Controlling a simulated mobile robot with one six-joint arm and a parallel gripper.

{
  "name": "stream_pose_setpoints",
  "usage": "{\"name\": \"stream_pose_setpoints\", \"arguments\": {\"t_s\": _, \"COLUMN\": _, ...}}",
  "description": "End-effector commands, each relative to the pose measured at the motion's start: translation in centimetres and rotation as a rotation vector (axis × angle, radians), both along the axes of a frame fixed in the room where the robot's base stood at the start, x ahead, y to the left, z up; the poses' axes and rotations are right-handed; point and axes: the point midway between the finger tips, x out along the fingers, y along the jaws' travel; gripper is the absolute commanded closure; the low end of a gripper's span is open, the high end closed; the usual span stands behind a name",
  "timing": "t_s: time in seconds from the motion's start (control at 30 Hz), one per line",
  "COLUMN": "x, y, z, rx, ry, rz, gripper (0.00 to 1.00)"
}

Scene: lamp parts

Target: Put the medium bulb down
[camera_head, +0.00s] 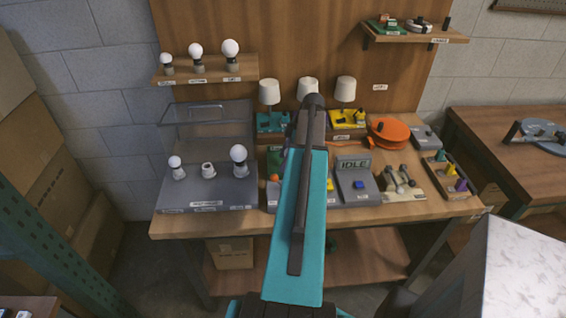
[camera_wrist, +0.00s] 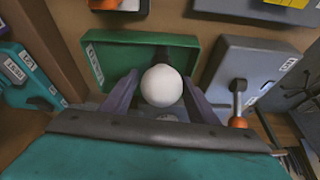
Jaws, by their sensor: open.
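A white round bulb (camera_wrist: 161,86), which I take to be the medium bulb, is between my gripper's (camera_wrist: 160,92) two purple-grey fingers in the wrist view. The fingers are open, one on each side of it. In the head view my arm hides the gripper and this bulb; part of the green tray (camera_head: 274,160) shows left of the arm.
A grey rack (camera_head: 225,193) holds a small bulb (camera_head: 175,167), a bare socket (camera_head: 208,170) and a large bulb (camera_head: 239,160). A grey box with a lever (camera_wrist: 250,70) stands right of the green tray. Three bulbs stand on the wall shelf (camera_head: 215,69). The bench is crowded.

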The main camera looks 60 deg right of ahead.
Motion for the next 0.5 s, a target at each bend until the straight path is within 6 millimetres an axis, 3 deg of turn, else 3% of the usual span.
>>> {"name": "stream_pose_setpoints", "arguments": {"t_s": 0.5, "x": -1.7, "y": -1.4, "z": 5.1, "rx": -0.001, "ry": -0.001, "rz": -0.002, "gripper": 0.46}}
